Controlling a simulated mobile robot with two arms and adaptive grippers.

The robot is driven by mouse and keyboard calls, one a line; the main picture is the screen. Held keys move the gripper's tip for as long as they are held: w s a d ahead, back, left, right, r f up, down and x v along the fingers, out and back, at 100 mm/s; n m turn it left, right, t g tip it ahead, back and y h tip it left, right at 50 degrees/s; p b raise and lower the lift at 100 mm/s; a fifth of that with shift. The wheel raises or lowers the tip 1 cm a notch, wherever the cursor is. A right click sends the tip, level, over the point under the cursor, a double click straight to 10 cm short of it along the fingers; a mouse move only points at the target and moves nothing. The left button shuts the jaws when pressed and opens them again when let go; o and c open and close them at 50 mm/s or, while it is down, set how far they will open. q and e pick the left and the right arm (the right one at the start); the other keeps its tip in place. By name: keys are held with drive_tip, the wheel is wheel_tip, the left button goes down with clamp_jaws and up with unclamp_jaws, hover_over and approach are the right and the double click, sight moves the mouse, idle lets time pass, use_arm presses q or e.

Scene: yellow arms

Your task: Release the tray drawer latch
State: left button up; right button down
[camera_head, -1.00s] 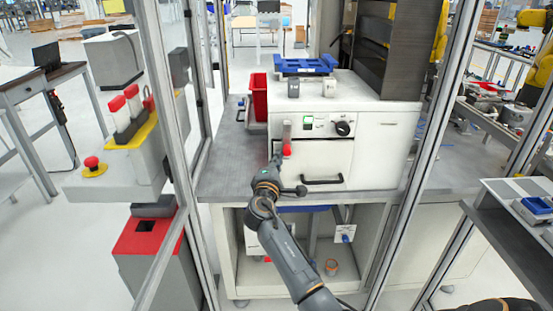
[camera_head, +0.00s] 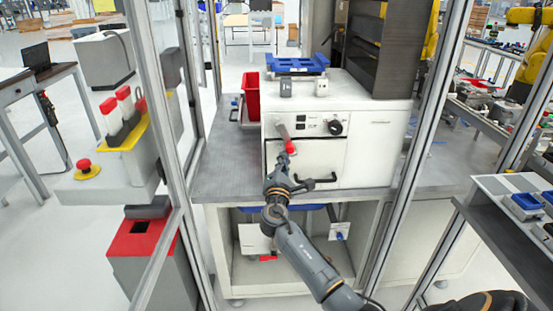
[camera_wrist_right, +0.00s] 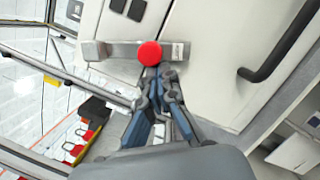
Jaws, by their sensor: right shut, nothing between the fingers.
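The latch lever (camera_head: 284,134) is a grey bar with a red knob (camera_head: 291,149) at its end, on the white machine's front panel. It slants down to the right in the head view. In the right wrist view the red knob (camera_wrist_right: 150,53) lies over a silver plate. My right gripper (camera_head: 284,158) is shut and empty. Its fingertips (camera_wrist_right: 158,72) are right by the knob's edge; I cannot tell if they touch. The drawer front (camera_head: 318,157) below the panel looks shut and has a black handle (camera_head: 316,182). My left gripper is not in view.
A black dial (camera_head: 335,127) sits on the panel. A blue tray (camera_head: 297,64) lies on top of the machine, and a red bin (camera_head: 251,97) stands to its left. Metal frame posts (camera_head: 430,130) flank the bench (camera_head: 225,170). Clear bench surface lies left of the machine.

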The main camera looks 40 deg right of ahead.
sight(294, 156)
drive_tip(key=d+n, duration=0.1)
drive_tip(key=s+n+p, duration=0.1)
drive_tip(key=n, duration=0.1)
drive_tip(key=d+r+n+t, duration=0.1)
drive_tip(key=shift+s+d, duration=0.3)
drive_tip(key=d+r+n+y+p, duration=0.1)
drive_tip(key=n+p, duration=0.1)
drive_tip(key=n, duration=0.1)
drive_tip(key=s+d+r+n+t+y+p, duration=0.1)
drive_tip(key=r+n+p, duration=0.1)
drive_tip(key=n, duration=0.2)
drive_tip(key=s+d+r+n+t+y+p, duration=0.1)
drive_tip(key=d+r+n+p, duration=0.1)
drive_tip(key=n, duration=0.1)
drive_tip(key=shift+s+n, duration=0.25)
drive_tip(key=shift+n, duration=0.15)
drive_tip(key=shift+r, duration=0.2)
